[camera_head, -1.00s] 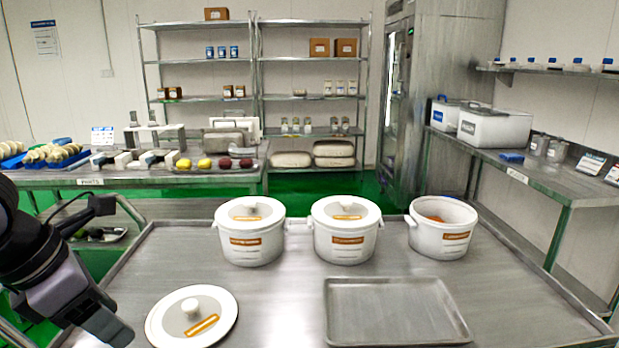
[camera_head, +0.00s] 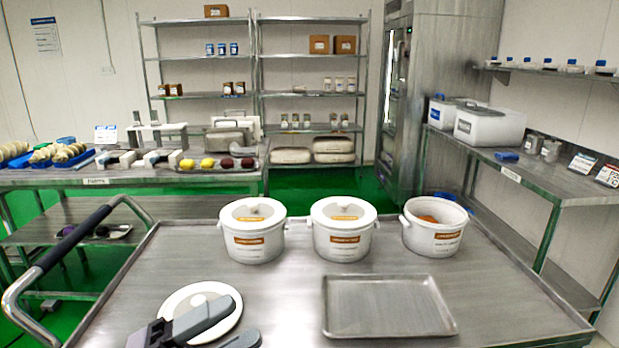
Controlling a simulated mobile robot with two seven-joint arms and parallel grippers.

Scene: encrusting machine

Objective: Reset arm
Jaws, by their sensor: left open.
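My left gripper (camera_head: 240,321) shows at the bottom edge, left of centre, with its two grey fingers spread apart and nothing between them. It overlaps the loose white round lid (camera_head: 190,296) in the picture and hides its knob and near part. I cannot tell whether it touches the lid. My right gripper is out of view.
Two lidded white pots (camera_head: 252,240) (camera_head: 343,238) and an open pot (camera_head: 433,236) with orange contents stand along the steel table's back. An empty metal tray (camera_head: 388,305) lies in front. A dark-gripped handle (camera_head: 75,238) rises at the table's left.

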